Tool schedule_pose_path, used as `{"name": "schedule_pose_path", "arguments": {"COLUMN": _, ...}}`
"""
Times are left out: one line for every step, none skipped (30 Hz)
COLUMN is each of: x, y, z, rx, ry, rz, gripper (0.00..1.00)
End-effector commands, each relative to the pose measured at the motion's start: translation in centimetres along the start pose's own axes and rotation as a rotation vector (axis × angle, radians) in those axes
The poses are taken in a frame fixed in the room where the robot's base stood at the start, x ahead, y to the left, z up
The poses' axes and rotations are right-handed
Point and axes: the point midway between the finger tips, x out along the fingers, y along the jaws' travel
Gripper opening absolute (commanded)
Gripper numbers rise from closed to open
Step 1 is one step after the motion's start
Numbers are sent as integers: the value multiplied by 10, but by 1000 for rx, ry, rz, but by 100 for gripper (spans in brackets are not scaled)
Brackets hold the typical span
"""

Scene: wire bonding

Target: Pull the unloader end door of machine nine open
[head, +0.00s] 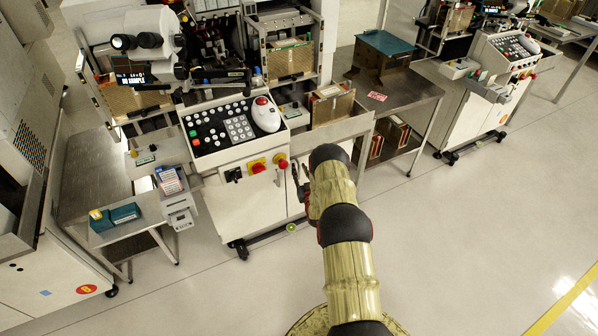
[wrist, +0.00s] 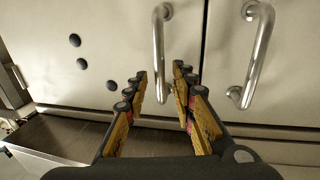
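The machine front (head: 250,195) is a white cabinet below a button console. In the wrist view two white doors meet at a vertical seam, a left door (wrist: 100,25) and a right door (wrist: 228,75). Each has a metal bar handle, the left handle (wrist: 158,55) and the right handle (wrist: 258,55). Both doors look shut. Which is the unloader end door cannot be told. My gripper (wrist: 159,75) is open, its fingers either side of the left handle's lower part in the picture; contact is not clear. In the head view my gripper (head: 302,184) is beside the cabinet front, partly hidden by my arm.
Red knobs (head: 258,168) stick out of the console front. A side table (head: 75,190) stands left, and a steel table (head: 405,95) with a teal-topped box (head: 383,55) stands right. The floor (head: 450,220) to the right is clear.

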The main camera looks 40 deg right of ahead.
Motion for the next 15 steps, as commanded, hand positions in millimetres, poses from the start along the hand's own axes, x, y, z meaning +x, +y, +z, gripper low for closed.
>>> {"name": "schedule_pose_path", "arguments": {"x": 4, "y": 0, "z": 1, "rx": 0, "ry": 0, "rz": 0, "gripper": 26}}
{"name": "schedule_pose_path", "arguments": {"x": 6, "y": 0, "z": 1, "rx": 0, "ry": 0, "rz": 0, "gripper": 26}}
{"name": "schedule_pose_path", "arguments": {"x": 8, "y": 0, "z": 0, "rx": 0, "ry": 0, "rz": 0, "gripper": 26}}
{"name": "schedule_pose_path", "arguments": {"x": 9, "y": 0, "z": 0, "rx": 0, "ry": 0, "rz": 0, "gripper": 26}}
{"name": "schedule_pose_path", "arguments": {"x": 9, "y": 0, "z": 0, "rx": 0, "ry": 1, "rz": 1, "gripper": 26}}
{"name": "schedule_pose_path", "arguments": {"x": 10, "y": 0, "z": -1, "rx": 0, "ry": 0, "rz": 1, "gripper": 26}}
{"name": "schedule_pose_path", "arguments": {"x": 10, "y": 0, "z": -1, "rx": 0, "ry": 0, "rz": 1, "gripper": 26}}
{"name": "schedule_pose_path", "arguments": {"x": 10, "y": 0, "z": -1, "rx": 0, "ry": 0, "rz": 1, "gripper": 26}}
{"name": "schedule_pose_path", "arguments": {"x": 10, "y": 0, "z": -1, "rx": 0, "ry": 0, "rz": 1, "gripper": 26}}
{"name": "schedule_pose_path", "arguments": {"x": 10, "y": 0, "z": -1, "rx": 0, "ry": 0, "rz": 0, "gripper": 26}}
{"name": "schedule_pose_path", "arguments": {"x": 10, "y": 0, "z": -1, "rx": 0, "ry": 0, "rz": 0, "gripper": 26}}
{"name": "schedule_pose_path", "arguments": {"x": 10, "y": 0, "z": -1, "rx": 0, "ry": 0, "rz": 0, "gripper": 25}}
{"name": "schedule_pose_path", "arguments": {"x": 10, "y": 0, "z": -1, "rx": 0, "ry": 0, "rz": 0, "gripper": 24}}
{"name": "schedule_pose_path", "arguments": {"x": 10, "y": 0, "z": -1, "rx": 0, "ry": 0, "rz": 0, "gripper": 22}}
{"name": "schedule_pose_path", "arguments": {"x": 10, "y": 0, "z": -1, "rx": 0, "ry": 0, "rz": 0, "gripper": 20}}
